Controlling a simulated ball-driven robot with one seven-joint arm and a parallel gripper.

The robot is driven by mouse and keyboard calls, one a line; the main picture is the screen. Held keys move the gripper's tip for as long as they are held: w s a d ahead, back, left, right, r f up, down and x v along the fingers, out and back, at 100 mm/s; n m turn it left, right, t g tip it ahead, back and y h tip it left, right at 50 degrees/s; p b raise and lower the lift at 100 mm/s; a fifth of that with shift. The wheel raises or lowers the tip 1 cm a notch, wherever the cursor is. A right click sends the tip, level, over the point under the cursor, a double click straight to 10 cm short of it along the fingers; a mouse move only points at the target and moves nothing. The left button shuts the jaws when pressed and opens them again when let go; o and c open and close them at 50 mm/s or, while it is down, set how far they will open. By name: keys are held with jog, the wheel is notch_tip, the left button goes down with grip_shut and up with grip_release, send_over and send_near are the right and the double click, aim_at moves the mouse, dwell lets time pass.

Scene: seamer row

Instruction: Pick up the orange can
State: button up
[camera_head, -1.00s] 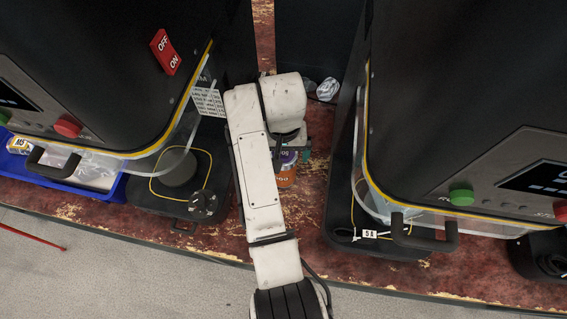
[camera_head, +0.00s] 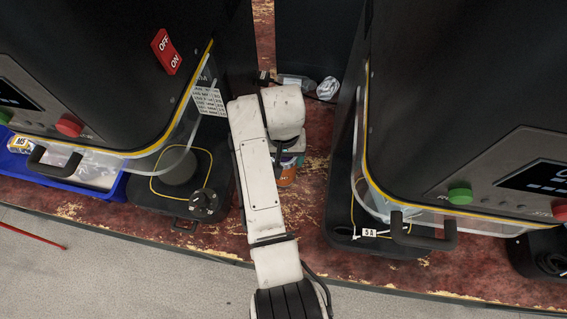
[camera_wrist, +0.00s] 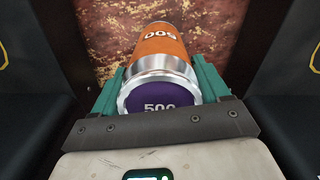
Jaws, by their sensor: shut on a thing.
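The orange can (camera_wrist: 161,47) lies between the two green fingers of my gripper (camera_wrist: 163,85) in the wrist view. It has a silver rim and a purple end marked 500 facing the wrist camera. The fingers sit against its sides, shut on it. In the head view, a small part of the orange can (camera_head: 287,177) shows below my gripper (camera_head: 290,158); my arm hides much of both. Whether the can touches the bench cannot be told.
Dark machines with clear guards stand left (camera_head: 110,70) and right (camera_head: 470,100) of the narrow worn red bench (camera_head: 300,215). Crumpled clear and white items (camera_head: 328,88) lie behind my arm. A blue tray (camera_head: 75,180) is at the left.

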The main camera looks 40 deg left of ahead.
jog(key=shift+r, duration=0.1)
jog(key=c, duration=0.6)
jog(key=shift+o, duration=0.2)
jog(key=shift+r, duration=0.1)
notch_tip(320, 180, up, 10)
jog(key=shift+f, duration=0.1)
